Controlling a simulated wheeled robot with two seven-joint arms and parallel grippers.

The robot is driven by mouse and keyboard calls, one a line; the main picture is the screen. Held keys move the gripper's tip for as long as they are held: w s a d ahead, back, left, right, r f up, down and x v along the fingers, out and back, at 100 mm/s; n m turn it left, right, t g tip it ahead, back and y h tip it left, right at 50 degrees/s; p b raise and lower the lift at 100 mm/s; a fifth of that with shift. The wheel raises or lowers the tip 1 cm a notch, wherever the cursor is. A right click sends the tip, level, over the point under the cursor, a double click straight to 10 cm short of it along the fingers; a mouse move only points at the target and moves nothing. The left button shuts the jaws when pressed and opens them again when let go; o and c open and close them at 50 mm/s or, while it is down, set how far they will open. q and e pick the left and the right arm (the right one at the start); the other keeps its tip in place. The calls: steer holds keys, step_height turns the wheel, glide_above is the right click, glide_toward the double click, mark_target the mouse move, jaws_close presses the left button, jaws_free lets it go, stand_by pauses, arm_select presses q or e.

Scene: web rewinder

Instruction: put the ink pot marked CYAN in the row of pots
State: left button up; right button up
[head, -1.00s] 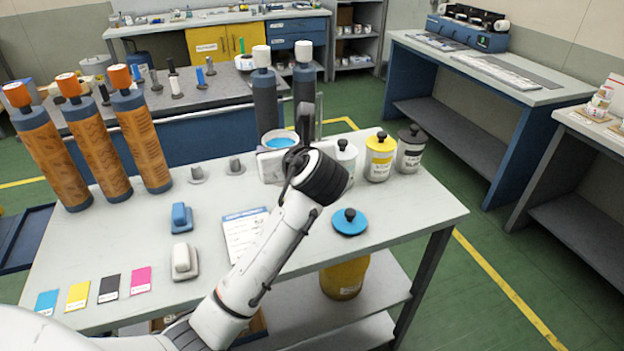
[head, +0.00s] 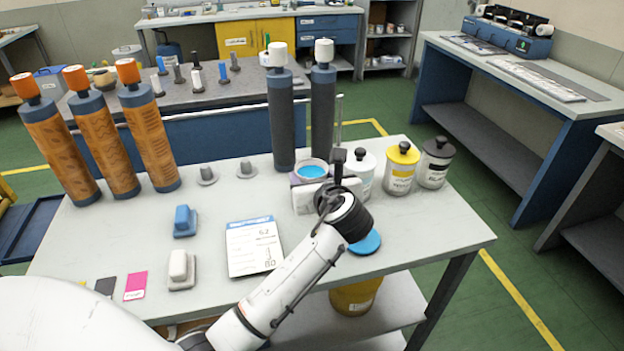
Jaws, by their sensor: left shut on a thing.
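The open pot of cyan ink (head: 312,171) is at the back of the table, left of the row of pots. My left gripper (head: 316,190) is shut on it, and the hand hides most of its front and any marking. I cannot tell whether its base touches the table. In the row are a white pot (head: 363,180), partly behind my gripper, a yellow-lidded pot (head: 401,170) and a dark-lidded pot (head: 436,165). A blue lid (head: 368,243) lies on the table, partly behind my left arm. My right gripper is out of view.
Two dark rollers (head: 281,120) stand just behind the held pot. Orange rollers (head: 100,145) stand at the left. A printed sheet (head: 254,246), a blue block (head: 184,221) and a white block (head: 180,268) lie in front. The table (head: 440,225) is clear at right.

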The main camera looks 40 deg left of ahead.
arm_select(q)
steer(key=o, duration=1.3)
steer(key=shift+f, duration=0.15)
steer(key=v, duration=1.2)
steer(key=shift+p, duration=0.35)
